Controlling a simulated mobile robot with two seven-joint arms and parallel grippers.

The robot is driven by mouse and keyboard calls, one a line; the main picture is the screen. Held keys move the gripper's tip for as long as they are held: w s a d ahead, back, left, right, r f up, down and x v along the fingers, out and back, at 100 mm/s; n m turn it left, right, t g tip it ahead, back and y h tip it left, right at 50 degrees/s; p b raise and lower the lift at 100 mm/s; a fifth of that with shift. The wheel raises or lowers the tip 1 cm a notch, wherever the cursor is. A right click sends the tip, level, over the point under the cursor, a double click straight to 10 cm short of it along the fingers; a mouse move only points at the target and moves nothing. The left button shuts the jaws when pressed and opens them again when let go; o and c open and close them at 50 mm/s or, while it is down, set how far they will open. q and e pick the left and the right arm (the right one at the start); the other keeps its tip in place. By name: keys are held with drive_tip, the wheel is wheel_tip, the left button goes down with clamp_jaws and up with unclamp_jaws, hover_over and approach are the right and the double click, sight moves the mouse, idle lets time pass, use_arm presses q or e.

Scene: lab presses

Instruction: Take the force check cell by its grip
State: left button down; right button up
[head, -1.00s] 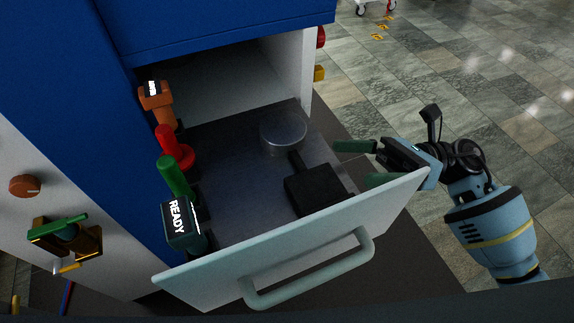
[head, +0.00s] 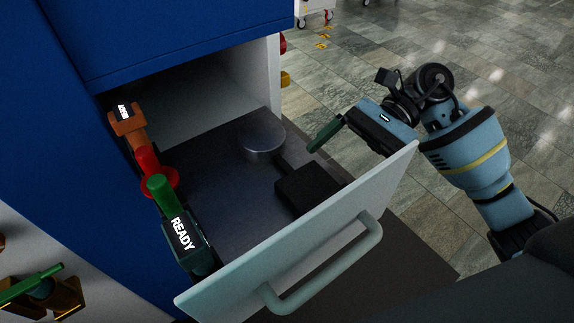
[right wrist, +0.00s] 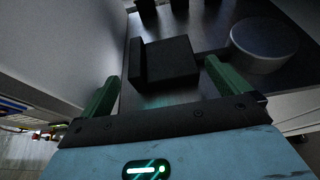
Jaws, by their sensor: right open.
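A silver round disc (head: 261,139) and a black block (head: 308,188) with a narrow raised part sit on the dark floor of the open drawer. My right gripper (head: 325,134) is open and empty at the drawer's right side, near the block. One green finger shows in the head view; the other is hidden. My left gripper is not in view.
The drawer's pale front panel (head: 236,297) with its bar handle (head: 332,268) stands between the viewer and the block. Orange (head: 128,125), red (head: 150,165) and green (head: 163,193) parts and a READY display (head: 183,234) line the left side. Tiled floor lies beyond.

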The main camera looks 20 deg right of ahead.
sight(306, 193)
drive_tip(key=shift+x, duration=0.9)
drive_tip(key=shift+a, duration=0.25)
drive_tip(key=shift+s+a+p, duration=0.15)
drive_tip(key=shift+a+p, duration=0.2)
drive_tip(key=shift+p, duration=0.1)
drive_tip(key=p+x, duration=0.1)
drive_tip(key=x, duration=0.2)
drive_tip(key=shift+a+r, duration=0.15)
drive_tip(key=shift+a, duration=0.15)
drive_tip(key=shift+a+f, duration=0.25)
drive_tip(key=shift+a, duration=0.05)
drive_tip(key=shift+s, duration=0.1)
drive_tip(key=c, duration=0.9)
